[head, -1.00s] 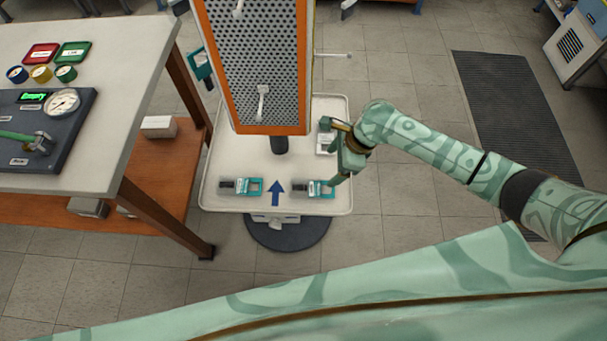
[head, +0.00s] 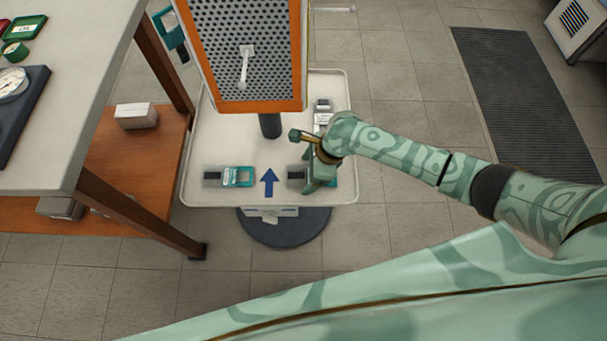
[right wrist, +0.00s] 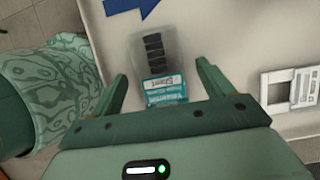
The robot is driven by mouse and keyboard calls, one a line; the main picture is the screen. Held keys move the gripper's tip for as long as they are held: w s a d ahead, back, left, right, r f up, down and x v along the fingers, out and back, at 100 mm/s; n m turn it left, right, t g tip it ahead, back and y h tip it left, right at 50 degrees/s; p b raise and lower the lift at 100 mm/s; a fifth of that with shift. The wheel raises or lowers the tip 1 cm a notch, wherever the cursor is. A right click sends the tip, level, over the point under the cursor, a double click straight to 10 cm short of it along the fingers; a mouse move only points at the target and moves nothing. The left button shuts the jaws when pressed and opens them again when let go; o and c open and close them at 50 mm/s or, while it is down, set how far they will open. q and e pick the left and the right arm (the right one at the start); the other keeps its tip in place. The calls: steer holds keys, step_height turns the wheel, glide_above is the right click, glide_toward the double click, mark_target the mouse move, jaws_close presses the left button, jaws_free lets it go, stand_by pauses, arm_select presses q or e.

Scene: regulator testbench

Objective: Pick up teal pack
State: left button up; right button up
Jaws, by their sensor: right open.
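Two packs with dark grey ends and teal labelled ends lie on the white tray (head: 220,135), one on each side of a blue arrow. The left pack (head: 228,177) is in plain sight. The right pack (head: 296,174) is partly hidden by my right gripper (head: 317,181), which is above it. In the right wrist view this pack (right wrist: 155,55) lies ahead of and between the open fingers of the right gripper (right wrist: 162,74), its teal end nearest me. I see no contact. My left gripper is out of view.
A perforated panel with an orange frame (head: 247,105) rises behind the packs on a dark post. A small grey and white item (head: 322,105) lies at the tray's back right. A bench with a wooden lower shelf (head: 130,165) stands to the left.

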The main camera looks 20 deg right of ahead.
steer(key=shift+a+f, duration=0.15)
steer(key=shift+f, duration=0.4)
steer(key=shift+r, duration=0.25)
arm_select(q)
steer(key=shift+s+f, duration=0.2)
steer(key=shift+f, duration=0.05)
arm_select(e)
steer(key=c, duration=1.1)
steer(key=shift+r, duration=0.1)
steer(key=shift+r+p, duration=0.25)
steer(key=shift+p, duration=0.05)
step_height(320, 180, up, 3)
steer(key=shift+w+f+p, duration=0.1)
steer(key=shift+f+p, duration=0.1)
steer(key=shift+p, duration=0.7)
arm_select(q)
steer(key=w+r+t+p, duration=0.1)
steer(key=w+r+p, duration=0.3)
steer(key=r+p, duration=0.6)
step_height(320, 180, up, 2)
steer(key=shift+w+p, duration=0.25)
steer(key=shift+p, duration=0.05)
arm_select(e)
steer(key=s+d+r, duration=0.6)
steer(key=s, duration=0.1)
steer(key=s+d+r, duration=0.3)
steer(key=s, duration=0.1)
steer(key=shift+r, duration=0.35)
